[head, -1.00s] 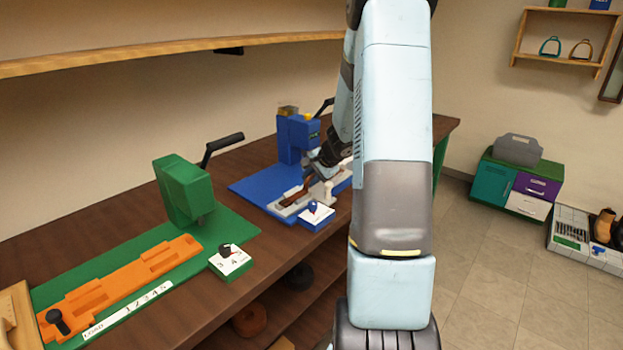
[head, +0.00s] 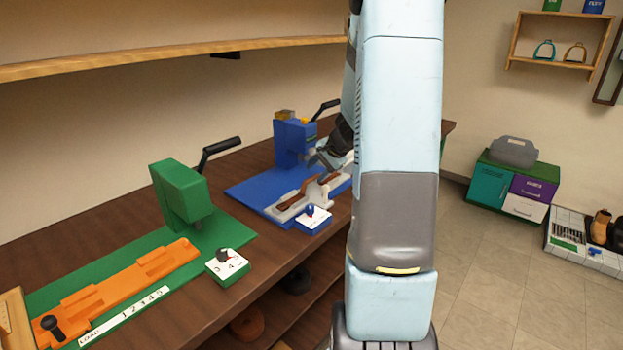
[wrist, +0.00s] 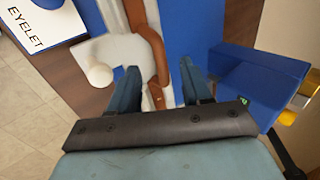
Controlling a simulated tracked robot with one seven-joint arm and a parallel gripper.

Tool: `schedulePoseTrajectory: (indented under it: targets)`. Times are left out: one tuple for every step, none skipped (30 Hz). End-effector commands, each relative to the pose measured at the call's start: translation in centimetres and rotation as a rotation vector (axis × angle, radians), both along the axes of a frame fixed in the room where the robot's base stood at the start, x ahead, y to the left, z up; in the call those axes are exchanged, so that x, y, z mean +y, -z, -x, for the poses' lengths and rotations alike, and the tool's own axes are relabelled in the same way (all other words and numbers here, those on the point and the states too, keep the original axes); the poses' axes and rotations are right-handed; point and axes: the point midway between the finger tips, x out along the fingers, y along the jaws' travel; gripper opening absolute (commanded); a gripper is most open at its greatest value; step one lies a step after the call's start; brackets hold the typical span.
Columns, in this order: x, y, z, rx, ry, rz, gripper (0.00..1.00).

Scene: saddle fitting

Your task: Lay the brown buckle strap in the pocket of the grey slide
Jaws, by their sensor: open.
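The brown buckle strap (head: 298,193) lies lengthwise along the grey slide (head: 279,213) at the blue station. In the wrist view the strap (wrist: 137,14) runs from the top edge down between my fingers, with a curved brown part near the fingertips. My gripper (wrist: 159,68) is open, a finger on either side of the strap. In the head view my gripper (head: 317,163) is just above the slide's far part. The slide's pale upright knob (wrist: 98,73) stands left of the fingers. I cannot tell whether the whole strap sits down in the pocket.
The blue press (head: 293,140) stands behind the slide and shows close on the right in the wrist view (wrist: 262,82). A small blue dial box (head: 314,217) is in front. The green press (head: 180,195) and orange slide (head: 130,283) occupy the near left bench.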

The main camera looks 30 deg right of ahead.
Motion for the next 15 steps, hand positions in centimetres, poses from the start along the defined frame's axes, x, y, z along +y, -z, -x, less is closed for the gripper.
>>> schedulePoseTrajectory:
  targets:
    - [-0.2, -0.8, 0.5, -0.003, 0.000, 0.001, 0.49]
    - [-0.3, -1.2, 0.8, -0.003, 0.000, 0.003, 0.49]
    - [-0.4, -1.7, 1.1, -0.002, 0.002, 0.002, 0.49]
    - [-0.5, -2.0, 1.3, -0.001, 0.001, 0.001, 0.49]
    - [-0.6, -2.4, 1.6, -0.003, -0.001, 0.001, 0.49]
    - [-0.7, -2.8, 1.8, -0.002, 0.000, 0.001, 0.49]
    - [-0.7, -3.0, 2.0, -0.001, 0.001, 0.001, 0.49]
    - [-0.8, -3.2, 2.2, -0.001, 0.001, 0.001, 0.49]
    - [-0.9, -3.5, 2.4, -0.001, 0.001, 0.000, 0.49]
    - [-0.9, -3.7, 2.5, -0.001, 0.001, 0.000, 0.49]
    - [-0.9, -3.8, 2.6, -0.001, 0.000, 0.000, 0.49]
    - [-0.9, -4.0, 2.7, -0.001, -0.002, 0.001, 0.49]
    - [-0.7, -4.1, 2.7, -0.001, -0.005, 0.002, 0.49]
    - [-0.5, -4.3, 2.8, -0.002, -0.011, 0.004, 0.49]
    - [-0.1, -4.7, 3.0, -0.002, -0.025, 0.011, 0.49]
